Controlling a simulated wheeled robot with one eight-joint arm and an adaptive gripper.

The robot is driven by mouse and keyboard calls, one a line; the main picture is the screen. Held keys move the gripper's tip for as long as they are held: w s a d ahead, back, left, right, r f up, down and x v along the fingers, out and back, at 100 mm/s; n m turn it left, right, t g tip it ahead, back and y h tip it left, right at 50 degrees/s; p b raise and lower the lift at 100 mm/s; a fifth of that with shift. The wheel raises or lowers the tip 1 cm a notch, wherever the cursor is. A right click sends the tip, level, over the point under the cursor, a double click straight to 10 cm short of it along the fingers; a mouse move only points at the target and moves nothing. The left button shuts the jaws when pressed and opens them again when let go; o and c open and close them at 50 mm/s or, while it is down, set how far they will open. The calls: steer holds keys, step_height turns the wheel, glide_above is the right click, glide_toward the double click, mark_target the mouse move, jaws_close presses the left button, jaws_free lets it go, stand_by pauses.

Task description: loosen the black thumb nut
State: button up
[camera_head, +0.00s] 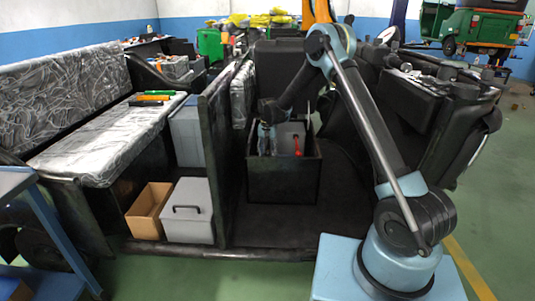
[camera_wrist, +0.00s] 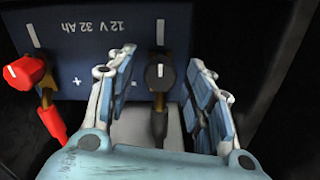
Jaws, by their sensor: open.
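The black thumb nut (camera_wrist: 158,75), with a pale bar on its top, sits at the minus side of a dark blue battery (camera_wrist: 110,28) marked 12 V 32 Ah. A brownish clamp and a dark lead show around and below the nut. My gripper (camera_wrist: 162,60) is open, with one finger on each side of the nut and visible gaps between. In the head view my gripper (camera_head: 267,138) reaches down into the black battery box (camera_head: 283,181). The nut cannot be made out there.
A red knob (camera_wrist: 24,72) with a red lead sits at the battery's plus side, left of my gripper. The box walls stand close around the battery. A dark upright panel (camera_head: 216,150) stands left of the box. A grey lidded box (camera_head: 188,215) is beyond it.

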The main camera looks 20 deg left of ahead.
steer(key=c, duration=1.1)
